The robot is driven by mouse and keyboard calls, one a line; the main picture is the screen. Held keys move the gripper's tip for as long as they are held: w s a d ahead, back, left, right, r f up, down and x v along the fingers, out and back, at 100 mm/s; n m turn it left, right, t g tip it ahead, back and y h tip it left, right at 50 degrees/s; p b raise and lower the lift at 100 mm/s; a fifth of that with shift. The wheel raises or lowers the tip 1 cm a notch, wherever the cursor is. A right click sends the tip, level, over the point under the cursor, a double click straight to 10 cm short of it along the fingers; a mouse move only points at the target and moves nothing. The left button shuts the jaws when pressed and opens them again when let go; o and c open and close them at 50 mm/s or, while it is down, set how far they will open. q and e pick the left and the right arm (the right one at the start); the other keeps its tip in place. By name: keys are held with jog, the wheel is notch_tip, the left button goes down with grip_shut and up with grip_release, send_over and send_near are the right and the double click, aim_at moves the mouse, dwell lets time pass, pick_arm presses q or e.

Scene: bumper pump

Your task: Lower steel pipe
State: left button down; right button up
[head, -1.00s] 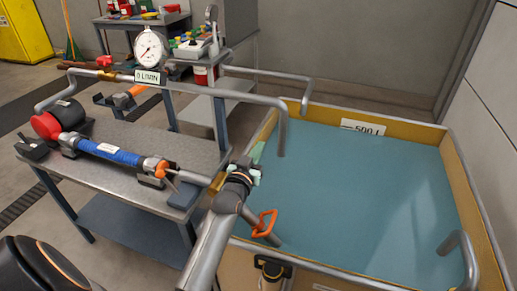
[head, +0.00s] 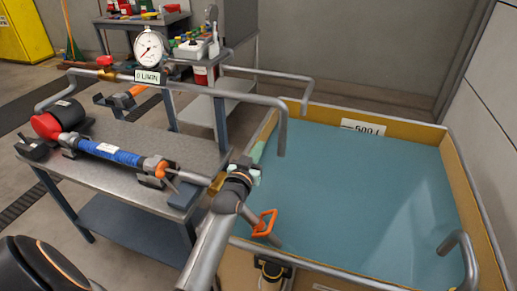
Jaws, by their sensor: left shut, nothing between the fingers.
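A grey steel pipe (head: 273,240) slopes down to the right, with its low end over or in the blue-green water. An orange loop handle (head: 267,212) is fixed on the pipe. My left gripper (head: 250,168) is at the tank's near left corner, close to the upper end of the pipe and above its handle. It looks shut and empty. The upper pipe is partly hidden behind my arm, and I cannot tell whether the gripper touches it. A brass fitting (head: 217,183) sits just left of the gripper. My right gripper is not in view.
The tank (head: 456,170) fills the right side. A workbench (head: 120,185) at left carries a red pump (head: 46,125) and blue hose (head: 118,153). A bent overhead pipe (head: 215,91) crosses above the bench. A gauge (head: 150,47) stands behind, over a "0 L/MIN" sign.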

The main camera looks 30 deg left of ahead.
pick_arm(q)
jog(key=c, duration=1.6)
grip_release()
jog(key=c, duration=0.8)
grip_release()
jog(key=shift+c, duration=0.2)
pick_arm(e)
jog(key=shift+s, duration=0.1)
